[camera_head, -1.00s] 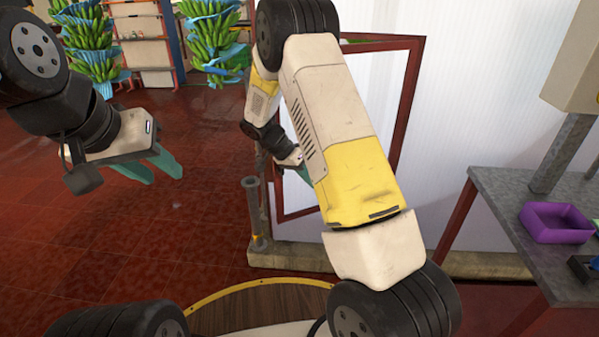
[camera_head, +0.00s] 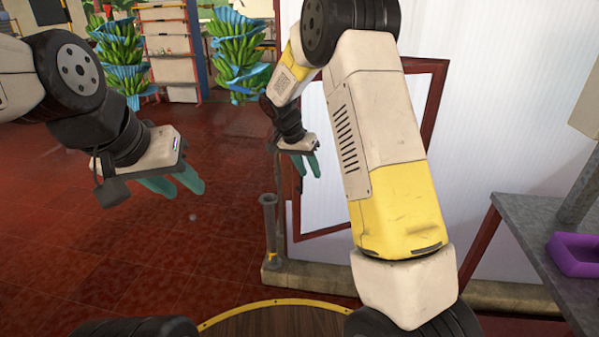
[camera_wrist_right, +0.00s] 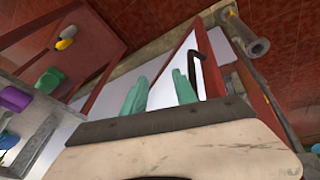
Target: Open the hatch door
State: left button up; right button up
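The hatch door is a white panel in a dark red frame (camera_head: 427,115) on the white wall, partly hidden behind my right arm. In the right wrist view its red frame (camera_wrist_right: 209,62) shows beyond my fingers, with a dark bent handle (camera_wrist_right: 197,62) near the right-hand fingertip; I cannot tell whether they touch. My right gripper (camera_head: 308,172) is at the door's left side, fingers apart and nothing between them; it also shows in the right wrist view (camera_wrist_right: 160,82). My left gripper (camera_head: 186,190) is open and empty over the floor, well left of the door.
A grey pipe post (camera_head: 270,230) stands on a concrete kerb left of the door. A grey metal table (camera_head: 530,225) with a purple bin (camera_head: 577,254) is at right. Hanging banana bunches (camera_head: 240,45) are at the back. The red floor at left is clear.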

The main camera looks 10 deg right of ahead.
aim_at(301, 190)
jog(key=w+f+n+t, duration=0.1)
jog(key=f, duration=0.1)
jog(key=w+a+f+n+y, duration=0.1)
jog(key=w+f, duration=0.1)
jog(key=w+f+n+t+y, duration=0.1)
jog(key=w+f, duration=0.1)
jog(key=shift+w+a+f+t, duration=0.15)
jog(key=shift+a+f+t, duration=0.1)
jog(key=shift+a+t, duration=0.05)
jog(key=shift+c, duration=0.4)
grip_shut()
dwell(1.2)
